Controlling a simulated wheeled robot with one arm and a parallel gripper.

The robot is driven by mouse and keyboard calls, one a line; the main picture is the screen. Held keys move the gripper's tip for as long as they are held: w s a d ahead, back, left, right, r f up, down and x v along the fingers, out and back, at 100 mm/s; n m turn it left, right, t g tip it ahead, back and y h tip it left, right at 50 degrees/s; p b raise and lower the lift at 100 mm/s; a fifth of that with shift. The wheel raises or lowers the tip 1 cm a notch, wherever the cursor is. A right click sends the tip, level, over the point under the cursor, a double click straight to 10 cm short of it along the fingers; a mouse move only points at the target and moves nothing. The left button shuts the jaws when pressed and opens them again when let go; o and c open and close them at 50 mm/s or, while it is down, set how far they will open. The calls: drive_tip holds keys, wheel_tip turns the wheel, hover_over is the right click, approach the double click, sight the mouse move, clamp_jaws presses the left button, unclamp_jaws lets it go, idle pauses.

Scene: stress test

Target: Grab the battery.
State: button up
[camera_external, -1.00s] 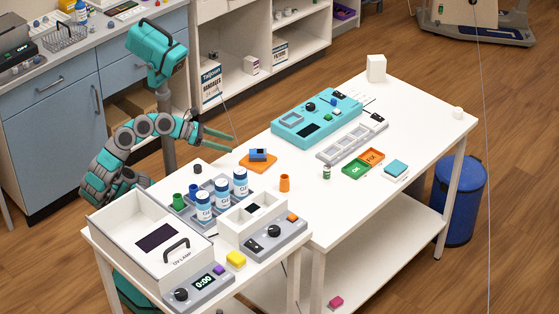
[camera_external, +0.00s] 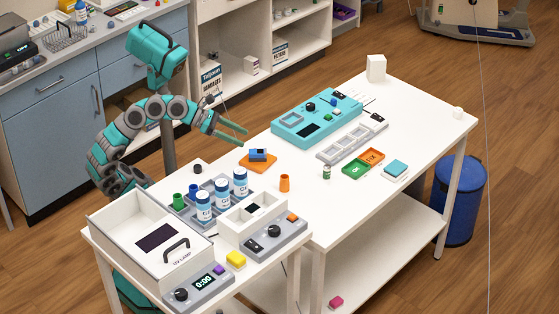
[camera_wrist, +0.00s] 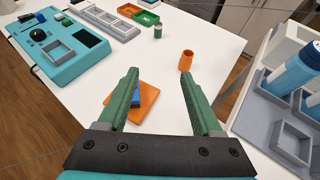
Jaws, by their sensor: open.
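The battery (camera_external: 327,172) looks like a small upright cylinder with a green body and pale top. It stands on the white table, left of the green OK tray. In the wrist view the battery (camera_wrist: 158,31) stands beyond my fingers, near the top middle. My gripper (camera_external: 241,136) is above the table's left edge, well to the left of the battery. In the wrist view my gripper (camera_wrist: 160,75) is open, with nothing between its fingers. The left finger partly covers a blue block (camera_wrist: 135,96) on an orange plate.
An orange cup (camera_external: 284,183) stands between the bottle rack (camera_external: 215,213) and the battery. The green OK tray (camera_external: 355,170) and orange FIX tray (camera_external: 371,157) lie just right of the battery. A teal panel (camera_external: 290,126) lies behind. The table around the battery is mostly clear.

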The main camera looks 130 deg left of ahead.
drive_tip(key=w+r+m+t+h+b, duration=0.15)
drive_tip(key=w+m+h, duration=0.3)
drive_tip(key=w, duration=0.75)
drive_tip(key=m+h+b, duration=0.5)
drive_tip(key=m+h, duration=0.1)
drive_tip(key=h, duration=0.2)
hover_over(329, 172)
drive_tip(key=s+a, duration=0.2)
drive_tip(key=s, duration=0.3)
drive_tip(key=shift+t, duration=0.35)
drive_tip(key=f, duration=0.7)
drive_tip(key=shift+s+d+f, duration=0.1)
drive_tip(key=shift+s, duration=0.1)
drive_tip(key=shift+f, duration=1.8)
drive_tip(key=shift+x, duration=1)
drive_tip(key=x, duration=0.5)
drive_tip(key=shift+w+f, duration=0.2)
drive_tip(key=shift+w, duration=0.2)
clamp_jaws()
